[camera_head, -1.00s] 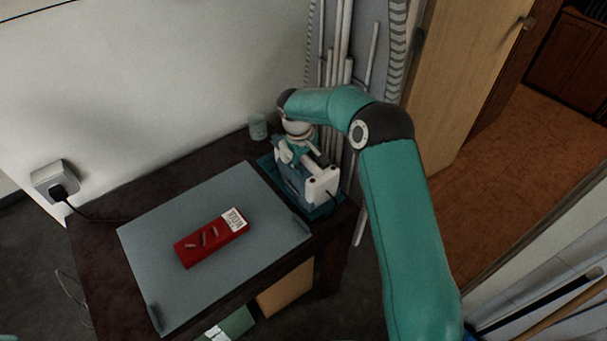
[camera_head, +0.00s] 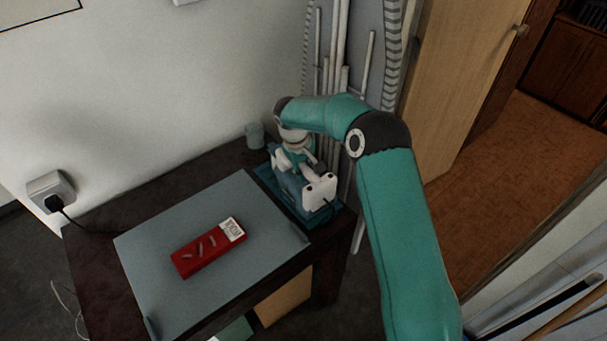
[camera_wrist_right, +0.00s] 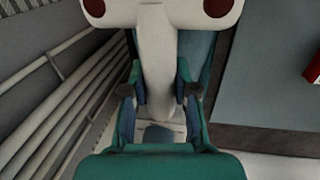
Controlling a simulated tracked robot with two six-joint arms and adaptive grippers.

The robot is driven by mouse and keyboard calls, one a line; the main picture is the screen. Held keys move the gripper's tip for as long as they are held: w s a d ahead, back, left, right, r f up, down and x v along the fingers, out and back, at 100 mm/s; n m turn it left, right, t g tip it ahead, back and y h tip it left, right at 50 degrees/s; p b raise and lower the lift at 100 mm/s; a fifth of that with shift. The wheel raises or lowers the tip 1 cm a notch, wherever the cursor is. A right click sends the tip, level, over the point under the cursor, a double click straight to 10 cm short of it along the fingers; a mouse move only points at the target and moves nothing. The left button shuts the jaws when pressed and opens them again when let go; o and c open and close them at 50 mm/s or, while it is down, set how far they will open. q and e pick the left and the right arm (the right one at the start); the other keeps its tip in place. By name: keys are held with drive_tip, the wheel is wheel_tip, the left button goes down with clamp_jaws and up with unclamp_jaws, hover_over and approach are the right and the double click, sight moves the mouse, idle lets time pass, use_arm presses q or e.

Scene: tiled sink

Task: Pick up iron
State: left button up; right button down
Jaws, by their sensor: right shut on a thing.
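The iron (camera_head: 291,187), with a blue body and white parts, is at the right end of the dark table, above or on a teal tray (camera_head: 264,172). I cannot tell whether its base touches the tray. My right gripper (camera_head: 297,158) is above it, shut on its white handle. In the right wrist view the pale handle (camera_wrist_right: 157,70) runs between the two fingers of my right gripper (camera_wrist_right: 157,92). The gripper and arm hide part of the iron. My left gripper is not in view.
A grey board (camera_head: 165,225) on the dark table (camera_head: 95,265) carries a red box (camera_head: 205,250). A small cup (camera_head: 254,135) stands by the wall behind the iron. Pale pipes (camera_head: 340,50) rise close behind my right arm. A plug sits in a wall socket (camera_head: 50,190).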

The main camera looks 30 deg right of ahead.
wheel_tip(320, 180, up, 20)
idle(0.6)
